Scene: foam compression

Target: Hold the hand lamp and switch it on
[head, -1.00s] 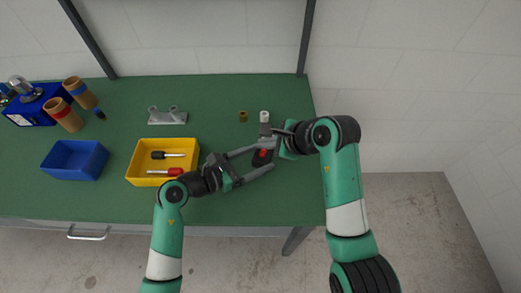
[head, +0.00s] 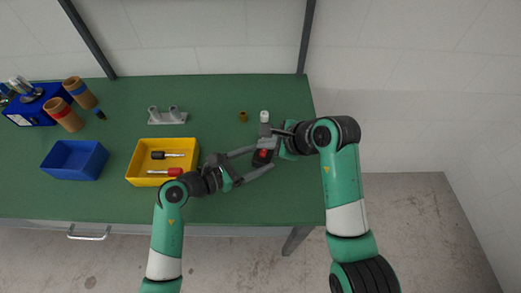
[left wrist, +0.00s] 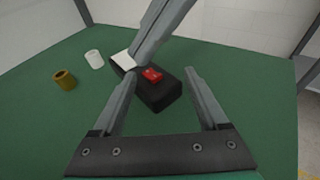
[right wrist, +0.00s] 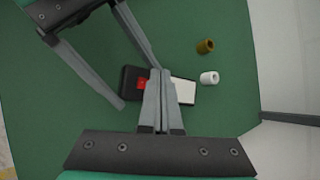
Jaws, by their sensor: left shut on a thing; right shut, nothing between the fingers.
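The hand lamp (head: 263,158) is a black block with a red switch (left wrist: 152,74) on top and a pale panel (right wrist: 184,91) at one end. It is near the right side of the green table. My left gripper (head: 264,157) is shut on the lamp's black body, one finger on each side. My right gripper (right wrist: 160,72) is shut and empty. Its fingertips are over the lamp, right beside the red switch in the right wrist view. I cannot tell whether they touch it. In the left wrist view, the right fingers cover part of the pale panel.
A white cylinder (head: 264,117) and a brown ring (head: 243,116) stand behind the lamp. A yellow bin (head: 135,176) with screwdrivers, a blue bin (head: 75,160) and a grey holder (head: 168,117) lie to the left. The table's right edge is close to the lamp.

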